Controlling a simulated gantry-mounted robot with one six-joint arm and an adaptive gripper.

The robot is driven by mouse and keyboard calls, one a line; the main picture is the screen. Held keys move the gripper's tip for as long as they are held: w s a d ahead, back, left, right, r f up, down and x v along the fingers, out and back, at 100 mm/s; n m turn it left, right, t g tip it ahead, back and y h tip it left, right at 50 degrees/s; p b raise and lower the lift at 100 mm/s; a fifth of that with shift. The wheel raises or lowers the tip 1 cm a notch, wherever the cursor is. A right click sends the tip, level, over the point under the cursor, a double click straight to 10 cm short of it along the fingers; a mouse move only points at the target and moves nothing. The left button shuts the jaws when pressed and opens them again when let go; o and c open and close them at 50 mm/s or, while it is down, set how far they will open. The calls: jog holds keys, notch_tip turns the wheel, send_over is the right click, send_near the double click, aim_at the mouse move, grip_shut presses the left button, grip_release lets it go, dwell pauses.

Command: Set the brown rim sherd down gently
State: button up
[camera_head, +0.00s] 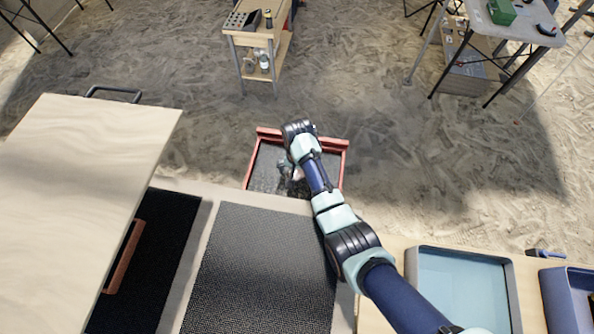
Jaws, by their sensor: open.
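My arm reaches from the bottom right up to a red-framed tray (345,172) with a dark mesh-like floor. My gripper (288,180) is at its end, low over the left middle part of this tray, and points downward. It is small in the view and partly hidden by my wrist; it is open. I cannot make out the brown rim sherd; it may be hidden under my gripper or too small to tell. Whether my gripper touches the tray floor cannot be told.
A dark textured mat (262,270) lies in front of the tray. A pale wooden board (75,180) covers the left side. A blue tray (463,290) and a blue bin (572,300) stand at the right. A small wooden cart (257,38) stands behind.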

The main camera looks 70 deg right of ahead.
aim_at(297, 175)
notch_tip(297, 175, up, 12)
jog(key=p, duration=0.3)
jog(key=shift+r, duration=0.1)
